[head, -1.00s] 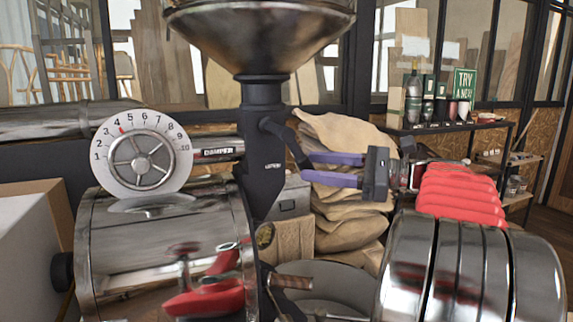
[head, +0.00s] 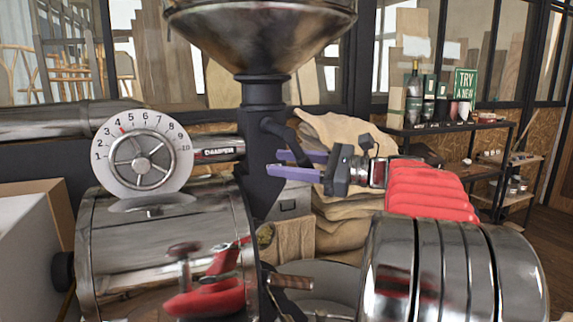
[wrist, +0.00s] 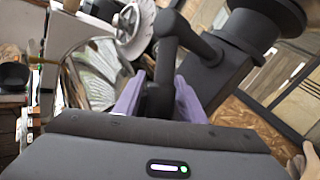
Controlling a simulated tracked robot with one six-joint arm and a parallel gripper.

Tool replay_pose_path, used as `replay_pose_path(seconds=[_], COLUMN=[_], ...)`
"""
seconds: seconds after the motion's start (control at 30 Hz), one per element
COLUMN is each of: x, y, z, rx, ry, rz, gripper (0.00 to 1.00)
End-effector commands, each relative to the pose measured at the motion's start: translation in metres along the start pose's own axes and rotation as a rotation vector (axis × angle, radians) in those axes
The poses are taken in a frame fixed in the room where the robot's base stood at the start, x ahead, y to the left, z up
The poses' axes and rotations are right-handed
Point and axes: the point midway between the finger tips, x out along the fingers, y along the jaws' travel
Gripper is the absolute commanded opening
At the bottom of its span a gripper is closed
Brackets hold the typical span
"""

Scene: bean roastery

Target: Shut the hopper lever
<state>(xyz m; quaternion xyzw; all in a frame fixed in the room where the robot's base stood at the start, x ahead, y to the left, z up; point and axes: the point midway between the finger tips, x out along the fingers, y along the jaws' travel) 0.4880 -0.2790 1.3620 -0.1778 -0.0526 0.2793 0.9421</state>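The hopper (head: 262,22) is a metal funnel on a dark neck (head: 262,185) at centre in the head view. The dark hopper lever (head: 284,131) sticks out from the neck's upper right and slants down to the right; its end is partly hidden by my gripper. In the wrist view the lever (wrist: 163,60) runs from the neck (wrist: 215,62) and bends down between my purple fingers. My gripper (head: 273,163), also in the wrist view (wrist: 160,92), is open, with one finger on each side of the lever's handle. I see no clear grip on it.
A white damper dial (head: 140,160) and metal drum (head: 150,250) stand at left. Stacked sacks (head: 345,180) lie behind the neck. A shelf (head: 440,128) with bottles and a small sign is at back right.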

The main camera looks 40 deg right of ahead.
Motion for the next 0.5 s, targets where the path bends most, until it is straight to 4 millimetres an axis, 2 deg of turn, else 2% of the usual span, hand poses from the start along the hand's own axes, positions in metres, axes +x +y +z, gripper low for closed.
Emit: replay_pose_path(seconds=[0.07,0.5], x=[-0.0001,-0.0010], y=[0.0000,-0.0003], z=[0.0000,-0.0002], rx=[0.000,0.000], ry=[0.000,0.000], rz=[0.000,-0.001], gripper=[0.31,0.00])
